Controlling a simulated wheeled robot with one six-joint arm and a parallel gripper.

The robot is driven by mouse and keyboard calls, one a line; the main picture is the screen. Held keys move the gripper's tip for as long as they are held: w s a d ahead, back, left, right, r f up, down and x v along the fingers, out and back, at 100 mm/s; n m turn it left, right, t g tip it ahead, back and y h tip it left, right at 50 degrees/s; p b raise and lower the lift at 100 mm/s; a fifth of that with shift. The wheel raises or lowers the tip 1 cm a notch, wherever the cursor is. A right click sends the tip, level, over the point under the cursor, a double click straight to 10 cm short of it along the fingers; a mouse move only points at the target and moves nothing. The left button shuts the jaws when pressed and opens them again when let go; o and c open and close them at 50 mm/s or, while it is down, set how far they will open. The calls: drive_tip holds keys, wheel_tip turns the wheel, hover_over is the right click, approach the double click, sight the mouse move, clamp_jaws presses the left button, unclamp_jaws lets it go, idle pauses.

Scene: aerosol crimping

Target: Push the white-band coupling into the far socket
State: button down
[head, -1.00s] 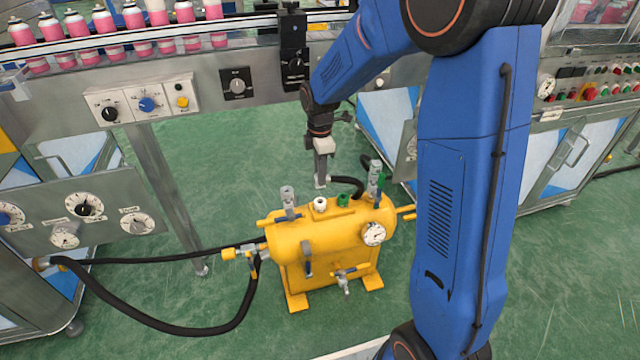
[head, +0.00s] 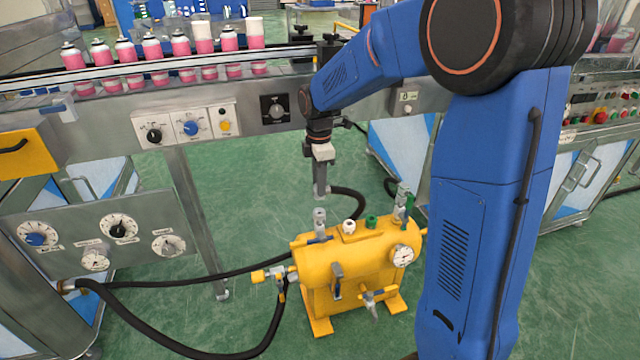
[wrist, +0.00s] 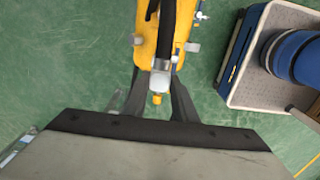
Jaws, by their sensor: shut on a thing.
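My gripper (head: 321,178) points down and is shut on a pale grey-white coupling (wrist: 160,80) with a black hose (wrist: 168,25) on it. In the wrist view the coupling sits between the two dark fingers. The yellow tank (head: 335,262) stands below, with upright grey fittings on its top. The left fitting (head: 320,224) has a blue handle and appears just under the held coupling, with a small gap in the head view. The right fitting (head: 402,203) has green on it. I cannot tell which fitting is the far socket.
A white cap (head: 349,226) and a green cap (head: 371,221) sit between the fittings. A gauge (head: 403,254) is on the tank's right. A conveyor (head: 95,86) with several pink cans runs behind. Black hoses cross the green floor on the left.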

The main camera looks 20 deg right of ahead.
drive_tip(key=shift+f, duration=2.5)
drive_tip(key=shift+f, duration=0.65)
idle(0.8)
drive_tip(key=c, duration=1.4)
unclamp_jaws()
drive_tip(key=shift+o, duration=0.2)
wheel_tip(320, 180, up, 17)
drive_tip(key=shift+r, duration=0.2)
